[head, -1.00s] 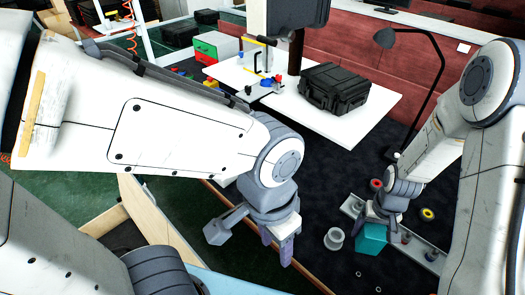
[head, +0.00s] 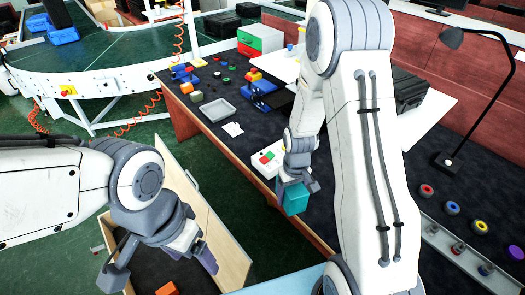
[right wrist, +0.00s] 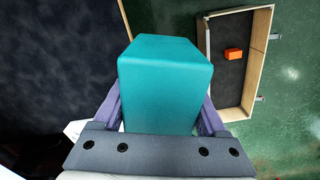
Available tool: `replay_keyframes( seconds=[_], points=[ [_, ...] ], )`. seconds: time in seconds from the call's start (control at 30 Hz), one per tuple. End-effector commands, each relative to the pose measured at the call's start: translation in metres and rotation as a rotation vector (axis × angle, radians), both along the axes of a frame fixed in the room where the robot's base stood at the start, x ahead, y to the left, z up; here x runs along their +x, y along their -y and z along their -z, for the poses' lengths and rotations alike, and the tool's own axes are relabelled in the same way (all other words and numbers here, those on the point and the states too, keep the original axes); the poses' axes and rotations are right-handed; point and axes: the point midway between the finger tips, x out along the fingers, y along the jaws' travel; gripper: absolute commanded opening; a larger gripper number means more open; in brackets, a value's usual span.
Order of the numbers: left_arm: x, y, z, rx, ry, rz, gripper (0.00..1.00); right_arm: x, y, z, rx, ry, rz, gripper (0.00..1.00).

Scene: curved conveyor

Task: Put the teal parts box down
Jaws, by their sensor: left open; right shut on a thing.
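The teal parts box (head: 296,201) is held in my right gripper (head: 291,187), in the middle of the head view, beside the table's near edge. In the right wrist view the teal box (right wrist: 165,82) fills the middle, between the two purple fingers (right wrist: 165,112). The box appears to be held up, with floor and dark table top visible beyond it. My left gripper (head: 200,255) is open and empty, over the wooden bin (head: 228,240) at lower left in the head view.
An orange block (head: 167,289) lies in the wooden bin and also shows in the right wrist view (right wrist: 233,54). The dark table carries a grey tray (head: 217,110), a white button panel (head: 266,158) and several small parts. A black lamp (head: 447,160) stands right. A conveyor (head: 110,65) curves behind left.

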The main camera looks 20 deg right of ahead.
Motion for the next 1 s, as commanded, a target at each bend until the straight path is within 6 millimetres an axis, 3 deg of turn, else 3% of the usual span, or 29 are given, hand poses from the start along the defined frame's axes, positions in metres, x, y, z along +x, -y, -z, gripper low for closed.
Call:
replay_keyframes(
  seconds=[0.03, 0.1, 0.3, 0.4, 0.7, 1.0],
  points=[
    [0.000, 0.000, 0.031, 0.001, -0.001, 0.000, 0.80, 0.002, 0.021, 0.026, -0.001, 0.002, -0.021, 0.00],
    [0.000, 0.000, 0.052, 0.001, -0.001, 0.001, 0.80, 0.002, 0.046, 0.041, -0.001, 0.003, -0.072, 0.00],
    [0.000, 0.000, 0.096, 0.001, -0.002, 0.001, 0.80, -0.007, 0.108, 0.070, -0.002, 0.002, -0.211, 0.00],
    [0.000, 0.000, 0.108, 0.001, -0.001, 0.002, 0.80, -0.012, 0.128, 0.076, -0.001, 0.001, -0.259, 0.00],
    [0.000, 0.000, 0.109, 0.001, -0.001, 0.002, 0.80, -0.010, 0.145, 0.080, 0.001, -0.001, -0.305, 0.00],
    [0.000, 0.000, 0.095, 0.001, -0.001, 0.002, 0.80, 0.043, 0.178, 0.118, 0.000, -0.002, -0.306, 0.00]
  ],
)
